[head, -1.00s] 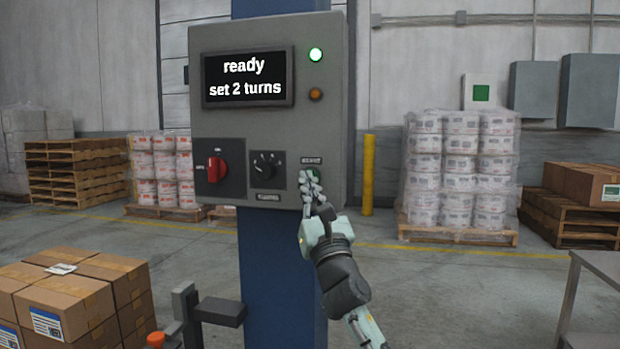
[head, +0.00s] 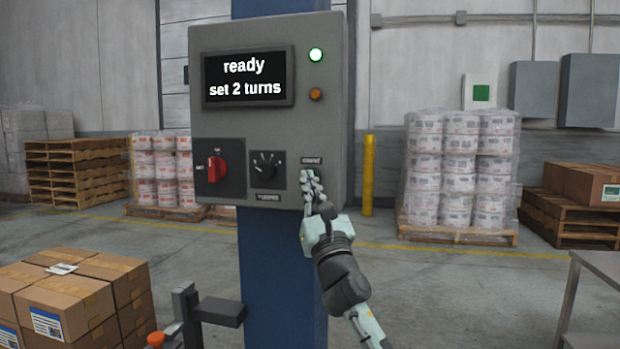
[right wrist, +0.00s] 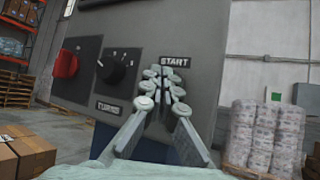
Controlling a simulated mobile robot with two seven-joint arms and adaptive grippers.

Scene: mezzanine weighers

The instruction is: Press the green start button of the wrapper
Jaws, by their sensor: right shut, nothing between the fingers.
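The wrapper's control box (head: 240,125) is grey and hangs on a blue post. Its screen (head: 248,77) reads "ready, set 2 turns". A green lamp (head: 316,55) is lit at its upper right. My right gripper (head: 311,176) is shut and empty, with its fingertips at the spot just below the START label; the label (right wrist: 174,61) also shows in the right wrist view. The green start button itself is hidden behind the fingers in both views. I cannot tell whether the fingertips touch it. My left gripper is not in view.
A red rotary switch (head: 217,169) and a black turns knob (head: 265,165) sit left of my gripper on the same box. An amber lamp (head: 316,94) is above. Stacked cartons (head: 78,290) stand lower left, and a metal table (head: 603,265) is at right.

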